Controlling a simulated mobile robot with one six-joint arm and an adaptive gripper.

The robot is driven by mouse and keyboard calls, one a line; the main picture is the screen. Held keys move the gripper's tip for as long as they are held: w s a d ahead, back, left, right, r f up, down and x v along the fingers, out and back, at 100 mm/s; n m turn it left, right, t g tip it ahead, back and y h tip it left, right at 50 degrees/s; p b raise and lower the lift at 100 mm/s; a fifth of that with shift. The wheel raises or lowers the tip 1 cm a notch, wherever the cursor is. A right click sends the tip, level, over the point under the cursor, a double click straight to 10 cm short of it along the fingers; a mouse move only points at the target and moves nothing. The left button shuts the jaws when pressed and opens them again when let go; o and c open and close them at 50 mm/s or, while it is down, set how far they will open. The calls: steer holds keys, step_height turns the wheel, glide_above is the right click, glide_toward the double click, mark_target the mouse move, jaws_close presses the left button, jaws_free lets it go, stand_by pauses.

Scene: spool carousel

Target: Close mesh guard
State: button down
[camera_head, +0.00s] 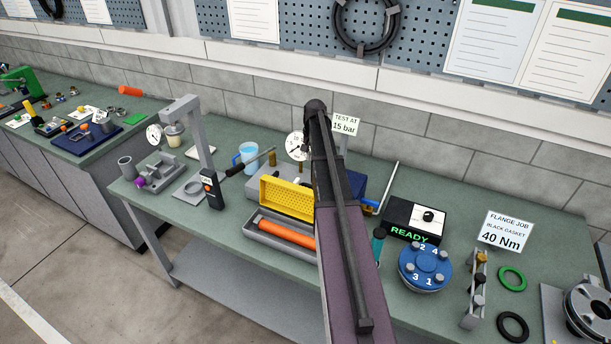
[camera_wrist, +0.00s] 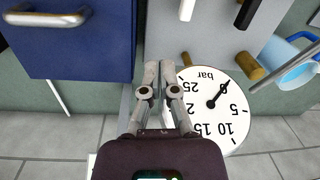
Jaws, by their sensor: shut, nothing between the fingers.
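The yellow mesh guard (camera_head: 286,197) stands raised, tilted up along the back of a grey trough (camera_head: 262,238). An orange cylinder (camera_head: 286,232) lies uncovered in the trough. My arm crosses in front of the guard's right end and hides what is behind it. In the wrist view my gripper (camera_wrist: 161,66) is shut and empty, with its fingertips close together beside the white pressure gauge (camera_wrist: 214,105). The guard does not show in the wrist view. In the head view my gripper's fingers are mostly hidden by my arm.
A blue box (camera_wrist: 70,40) with a metal handle is near my fingers in the wrist view. A lever with a black grip (camera_head: 250,162), a blue mug (camera_head: 245,155) and a handheld device (camera_head: 211,189) stand left of the guard. The READY box (camera_head: 413,219) and blue flange (camera_head: 425,267) stand right.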

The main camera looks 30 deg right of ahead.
steer(key=shift+f, duration=0.25)
steer(key=f+b, duration=0.9)
steer(key=b, duration=0.1)
steer(key=shift+w+a+f, duration=0.2)
steer(key=shift+a+f, duration=0.15)
steer(key=shift+s+a+r+p, duration=0.35)
steer(key=shift+s+a+r, duration=0.05)
steer(key=shift+s+a, duration=0.2)
steer(key=shift+s+a+r+p, duration=0.3)
steer(key=shift+s+a+r, duration=0.05)
steer(key=shift+s+a, duration=0.2)
steer(key=shift+s+a+r, duration=0.1)
steer(key=shift+s+a, duration=0.05)
steer(key=shift+a, duration=0.1)
steer(key=shift+a, duration=0.2)
steer(key=shift+r, duration=0.1)
